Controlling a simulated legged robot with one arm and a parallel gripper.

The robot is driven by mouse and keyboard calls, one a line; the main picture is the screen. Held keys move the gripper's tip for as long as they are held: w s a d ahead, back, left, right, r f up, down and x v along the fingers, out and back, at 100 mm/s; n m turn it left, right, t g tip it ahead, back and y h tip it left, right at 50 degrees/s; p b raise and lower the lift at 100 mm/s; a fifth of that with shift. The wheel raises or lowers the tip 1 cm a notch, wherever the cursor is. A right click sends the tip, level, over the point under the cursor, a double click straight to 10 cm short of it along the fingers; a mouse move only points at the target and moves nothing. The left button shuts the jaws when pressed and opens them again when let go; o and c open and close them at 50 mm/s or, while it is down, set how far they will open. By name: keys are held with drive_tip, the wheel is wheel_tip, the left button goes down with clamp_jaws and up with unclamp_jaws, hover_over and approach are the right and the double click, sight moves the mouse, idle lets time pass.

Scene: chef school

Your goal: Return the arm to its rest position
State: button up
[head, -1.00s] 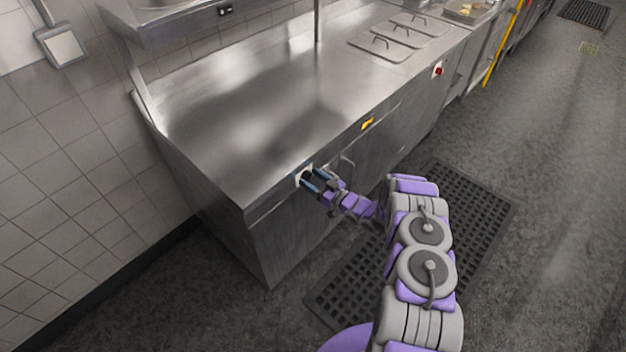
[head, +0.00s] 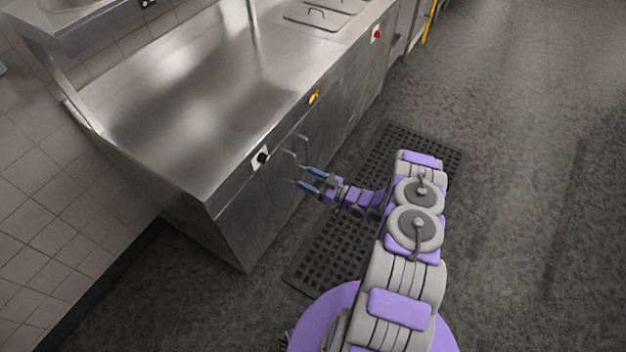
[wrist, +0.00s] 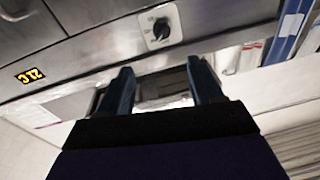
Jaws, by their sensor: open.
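My arm reaches forward over the floor mat in the head view, bent at its grey and purple joints. My gripper (head: 309,178) is open and empty, its two blue fingers apart and pointing at the counter's front. It is lower and to the right of the black knob (head: 262,158) on its white plate, with a visible gap between them. In the wrist view, the open fingers of my gripper (wrist: 160,68) show nothing between them held. The knob (wrist: 160,28) shows beyond the fingertips there.
The steel counter (head: 190,110) stands close in front, with door handles (head: 295,155) near my fingers. A lit display (head: 314,97) and a red switch (head: 377,34) are on its front edge. A perforated black mat (head: 330,245) lies below. The floor at right is clear.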

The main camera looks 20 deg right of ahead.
drive_tip(key=shift+s+d, duration=0.4)
drive_tip(key=shift+s, duration=0.15)
